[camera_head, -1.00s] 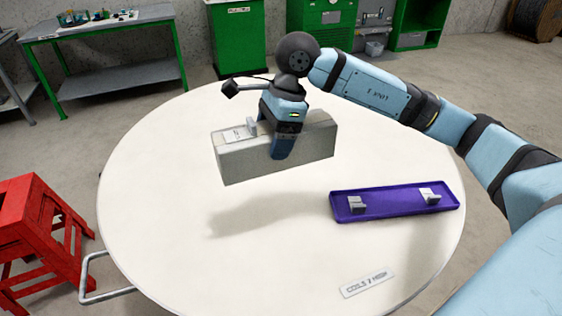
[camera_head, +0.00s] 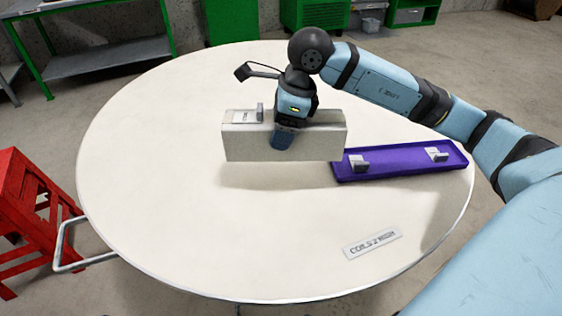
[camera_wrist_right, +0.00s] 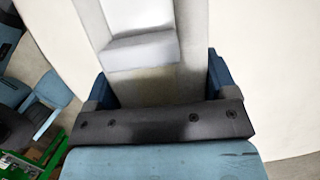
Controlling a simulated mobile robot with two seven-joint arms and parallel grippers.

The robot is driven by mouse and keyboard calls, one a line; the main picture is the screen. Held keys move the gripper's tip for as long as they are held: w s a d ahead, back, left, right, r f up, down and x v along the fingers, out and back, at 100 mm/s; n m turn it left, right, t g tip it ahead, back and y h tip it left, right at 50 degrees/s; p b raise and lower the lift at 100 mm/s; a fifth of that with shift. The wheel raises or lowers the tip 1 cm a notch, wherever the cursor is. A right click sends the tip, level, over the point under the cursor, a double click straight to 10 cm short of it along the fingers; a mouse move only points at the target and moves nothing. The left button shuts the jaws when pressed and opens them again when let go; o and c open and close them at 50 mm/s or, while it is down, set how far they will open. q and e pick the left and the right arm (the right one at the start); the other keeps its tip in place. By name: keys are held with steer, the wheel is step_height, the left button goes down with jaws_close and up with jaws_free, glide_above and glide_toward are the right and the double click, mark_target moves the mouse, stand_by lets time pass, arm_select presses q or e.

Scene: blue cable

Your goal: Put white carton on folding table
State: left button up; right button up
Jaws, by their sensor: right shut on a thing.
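The white carton (camera_head: 318,143) is a long pale box with a label and a small grey block on its top at the left end. My right gripper (camera_head: 284,138) is shut on the carton across its narrow width. In the right wrist view the carton (camera_wrist_right: 160,88) runs between the two blue fingers. The carton is over the round white folding table (camera_head: 170,210), roughly level, with a shadow on the table below and right of it. I cannot tell exactly how high its underside is. My left gripper is not in view.
A purple tray (camera_head: 400,172) with two small grey blocks lies on the table just right of the carton. A red stool (camera_head: 30,215) stands at the left.

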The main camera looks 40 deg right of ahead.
step_height(320, 180, down, 5)
steer(key=shift+f+b, duration=0.1)
steer(key=shift+b, duration=0.35)
step_height(320, 180, down, 4)
steer(key=shift+r+b, duration=0.1)
steer(key=shift+b, duration=0.5)
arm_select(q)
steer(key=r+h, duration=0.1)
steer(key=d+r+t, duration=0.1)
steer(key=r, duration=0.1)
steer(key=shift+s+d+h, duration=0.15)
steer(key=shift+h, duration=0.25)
arm_select(e)
steer(key=o, duration=1.5)
steer(key=shift+c, duration=0.2)
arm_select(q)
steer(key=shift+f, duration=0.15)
